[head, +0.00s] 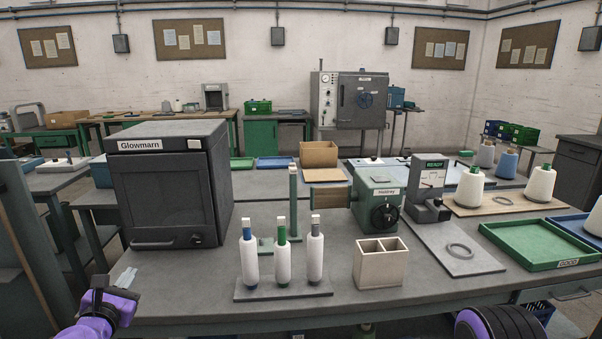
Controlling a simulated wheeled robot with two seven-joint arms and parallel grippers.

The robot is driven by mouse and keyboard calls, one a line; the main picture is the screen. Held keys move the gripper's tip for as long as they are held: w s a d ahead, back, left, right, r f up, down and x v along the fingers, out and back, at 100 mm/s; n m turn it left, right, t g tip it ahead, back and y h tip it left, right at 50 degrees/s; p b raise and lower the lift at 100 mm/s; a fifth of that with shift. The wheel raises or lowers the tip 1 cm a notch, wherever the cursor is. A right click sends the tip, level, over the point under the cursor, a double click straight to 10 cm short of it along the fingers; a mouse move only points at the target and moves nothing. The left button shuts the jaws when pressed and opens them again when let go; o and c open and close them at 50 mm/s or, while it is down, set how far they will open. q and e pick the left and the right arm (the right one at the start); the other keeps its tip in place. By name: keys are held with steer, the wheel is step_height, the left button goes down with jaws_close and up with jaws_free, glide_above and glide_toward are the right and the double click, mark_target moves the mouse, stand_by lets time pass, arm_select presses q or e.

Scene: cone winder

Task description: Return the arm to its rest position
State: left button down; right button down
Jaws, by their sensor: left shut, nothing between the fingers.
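My left gripper (124,279) is at the lower left, over the front left edge of the workbench (205,285). Its pale fingers are shut and nothing shows between them. It is apart from the dark Glowmarn cabinet (165,190) behind it. My right arm (498,323) shows only as a black and purple link at the lower right edge, and its gripper is out of the picture. The green winder (377,196) with a black handwheel stands on the bench, away from both arms.
A grey board (285,291) holds three upright white bobbins near the bench front. A two-compartment cream box (381,265) is right of it. A green tray (535,245) and white cones (468,187) are at the right. Bare bench lies between my left gripper and the board.

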arm_select(q)
steer(key=s+d+f+m+g, duration=0.45)
steer(key=s+f+m, duration=0.3)
steer(key=f, duration=0.35)
steer(key=s+d+f+m+g, duration=0.3)
steer(key=s+d+f+m, duration=0.25)
steer(key=f+m, duration=0.45)
steer(key=s+f+m+g, duration=0.2)
steer(key=s+f, duration=0.2)
steer(key=s, duration=0.4)
steer(key=s+f+m+g, duration=0.2)
steer(key=s+f, duration=0.3)
steer(key=s, duration=0.3)
steer(key=s+a+f+m+g+y, duration=0.1)
steer(key=s+f+m, duration=0.3)
steer(key=s, duration=0.4)
steer(key=shift+f+g, duration=0.25)
steer(key=shift+g, duration=0.5)
steer(key=shift+s+m, duration=0.1)
steer(key=shift+m, duration=0.15)
